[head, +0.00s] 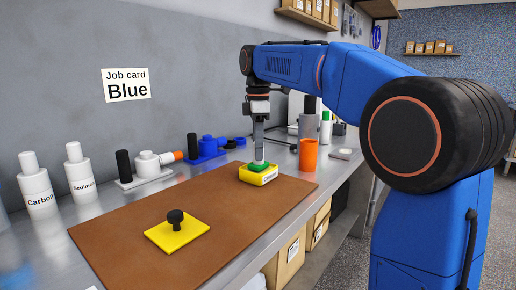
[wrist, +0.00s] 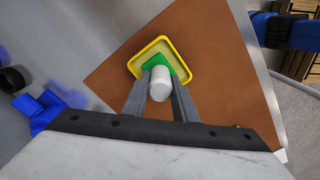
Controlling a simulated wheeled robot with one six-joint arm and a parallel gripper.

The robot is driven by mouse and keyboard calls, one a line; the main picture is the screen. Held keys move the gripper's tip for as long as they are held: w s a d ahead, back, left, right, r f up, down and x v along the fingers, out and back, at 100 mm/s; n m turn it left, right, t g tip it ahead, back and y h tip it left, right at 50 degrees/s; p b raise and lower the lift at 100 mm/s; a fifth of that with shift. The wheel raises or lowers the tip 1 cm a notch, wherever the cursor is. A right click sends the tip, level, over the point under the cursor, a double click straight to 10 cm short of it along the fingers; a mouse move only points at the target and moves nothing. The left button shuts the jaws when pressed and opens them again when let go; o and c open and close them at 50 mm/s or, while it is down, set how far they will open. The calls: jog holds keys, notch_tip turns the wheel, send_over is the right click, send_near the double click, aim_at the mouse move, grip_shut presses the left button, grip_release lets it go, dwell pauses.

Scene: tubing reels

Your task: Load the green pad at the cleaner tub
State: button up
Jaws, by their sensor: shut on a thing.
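The cleaner tub (head: 259,179) is a shallow yellow tub with a white label, at the back of the brown mat. In the wrist view the tub (wrist: 182,48) has a yellow rim and a paler inside. My gripper (head: 259,158) points down over it, shut on the white handle (wrist: 160,83) of the green pad. The green pad (head: 258,166) is at the tub's opening; in the wrist view the pad (wrist: 155,62) overlaps the tub's near part. I cannot tell whether it touches the contents.
A yellow plate (head: 160,236) with a black knob (head: 176,218) lies on the brown mat (head: 110,235). White bottles (head: 78,170), pipe fittings (head: 150,163) and a blue fitting (head: 205,148) line the back. An orange cup (head: 308,154) stands right of the tub. A job card (head: 126,85) reads Blue.

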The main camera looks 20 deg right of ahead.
jog(key=shift+f, duration=0.4)
dwell(1.2)
jog(key=shift+r, duration=3.55)
